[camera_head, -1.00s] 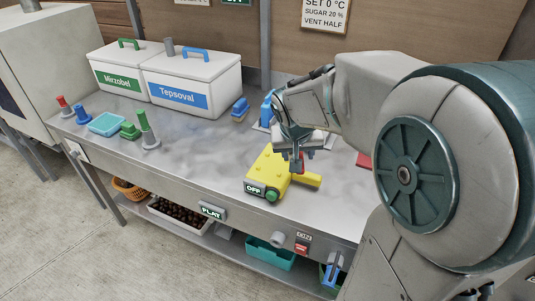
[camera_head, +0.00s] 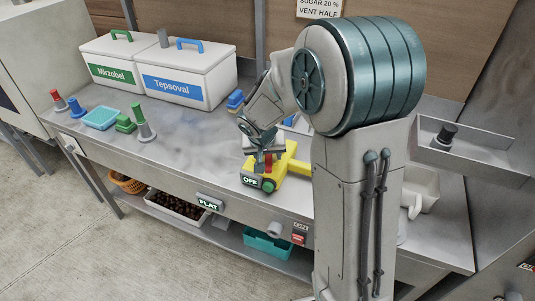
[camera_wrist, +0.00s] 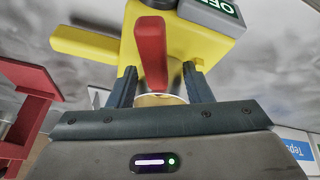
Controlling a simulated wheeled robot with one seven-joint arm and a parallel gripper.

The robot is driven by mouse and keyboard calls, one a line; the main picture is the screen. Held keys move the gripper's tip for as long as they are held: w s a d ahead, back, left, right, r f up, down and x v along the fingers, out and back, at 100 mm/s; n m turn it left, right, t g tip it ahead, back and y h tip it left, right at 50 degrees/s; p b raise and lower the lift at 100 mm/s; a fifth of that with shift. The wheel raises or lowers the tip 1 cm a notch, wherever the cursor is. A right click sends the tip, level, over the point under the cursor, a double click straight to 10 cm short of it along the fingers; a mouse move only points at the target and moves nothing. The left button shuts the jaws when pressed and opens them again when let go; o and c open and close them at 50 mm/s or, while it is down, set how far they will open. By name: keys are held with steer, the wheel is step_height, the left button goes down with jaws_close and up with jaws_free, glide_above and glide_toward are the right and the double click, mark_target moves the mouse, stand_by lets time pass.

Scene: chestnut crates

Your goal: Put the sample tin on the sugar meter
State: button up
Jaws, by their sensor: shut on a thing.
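My gripper (camera_head: 266,163) is low over the yellow device (camera_head: 290,167) on the bench. Its fingers, also in the wrist view (camera_wrist: 160,80), are shut on a small round tin (camera_wrist: 160,99), of which only a pale rim shows. A red bar (camera_wrist: 151,52) rises from the tin's place between the fingers. The yellow device has an OFF display and a green knob at its front; it also shows in the wrist view (camera_wrist: 188,40). No name is readable on it, so I cannot tell if it is the sugar meter. Whether the tin touches it is hidden.
White boxes marked Mirzobel (camera_head: 118,83) and Tepsoval (camera_head: 184,85) stand at the back left. A light-blue tray (camera_head: 101,118) and a green-grey upright piece (camera_head: 143,128) stand left. A red frame (camera_wrist: 27,112) is beside the device. The bench between is clear.

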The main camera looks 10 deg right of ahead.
steer(key=shift+f, duration=0.15)
steer(key=o, duration=1.4)
steer(key=shift+c, duration=0.2)
steer(key=shift+r, duration=0.4)
steer(key=v, duration=1.1)
steer(key=s+d+n+g+y, duration=0.1)
steer(key=s+d+n+y, duration=0.1)
steer(key=s, duration=1.8)
steer(key=shift+s+d, duration=0.2)
steer(key=shift+d, duration=0.4)
